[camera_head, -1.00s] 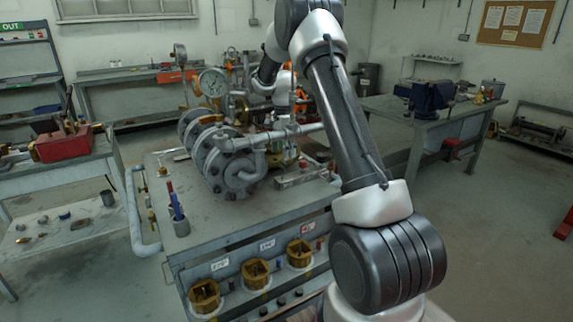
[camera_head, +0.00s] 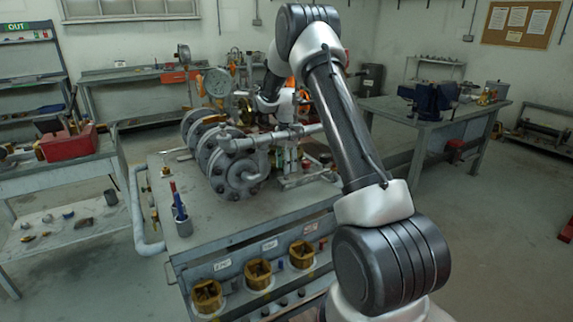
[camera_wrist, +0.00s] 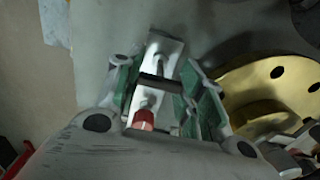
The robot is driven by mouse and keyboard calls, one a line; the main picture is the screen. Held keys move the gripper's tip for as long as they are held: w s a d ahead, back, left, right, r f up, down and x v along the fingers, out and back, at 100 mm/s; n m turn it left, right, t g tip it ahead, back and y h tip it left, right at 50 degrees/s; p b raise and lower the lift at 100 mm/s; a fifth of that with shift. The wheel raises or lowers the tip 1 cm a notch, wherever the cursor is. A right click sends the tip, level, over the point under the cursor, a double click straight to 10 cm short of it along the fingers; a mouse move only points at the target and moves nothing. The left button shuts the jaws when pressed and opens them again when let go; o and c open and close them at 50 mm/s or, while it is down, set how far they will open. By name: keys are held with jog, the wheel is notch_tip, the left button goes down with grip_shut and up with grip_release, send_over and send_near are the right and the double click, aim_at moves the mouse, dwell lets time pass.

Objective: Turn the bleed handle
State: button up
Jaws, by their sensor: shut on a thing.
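In the wrist view my gripper (camera_wrist: 164,92) has its two green-padded fingers on either side of a short dark bar, which looks like the bleed handle (camera_wrist: 160,84). The bar lies crosswise between the pads, over a bright metal block (camera_wrist: 163,55) with a red-ended part (camera_wrist: 143,119) below it. The fingers stand apart by the bar's length and are shut on it. In the head view the grey valve and pipe assembly (camera_head: 236,165) sits on the bench. My wrist reaches down behind its horizontal pipe, and the handle cannot be made out there.
A brass flange (camera_wrist: 270,85) lies close to the right finger in the wrist view. A pressure gauge (camera_head: 218,82) stands above the valve. A blue-and-red tool holder (camera_head: 179,212) stands on the near left of the bench (camera_head: 215,232). Brass fittings (camera_head: 257,273) line its front.

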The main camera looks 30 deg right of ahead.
jog(key=shift+n, duration=0.3)
jog(key=n, duration=0.3)
jog(key=shift+n, duration=0.3)
jog(key=n, duration=0.4)
jog(key=shift+n, duration=0.3)
jog(key=n, duration=0.4)
jog(key=shift+n, duration=2)
jog(key=o, duration=1)
jog(key=shift+o, duration=0.2)
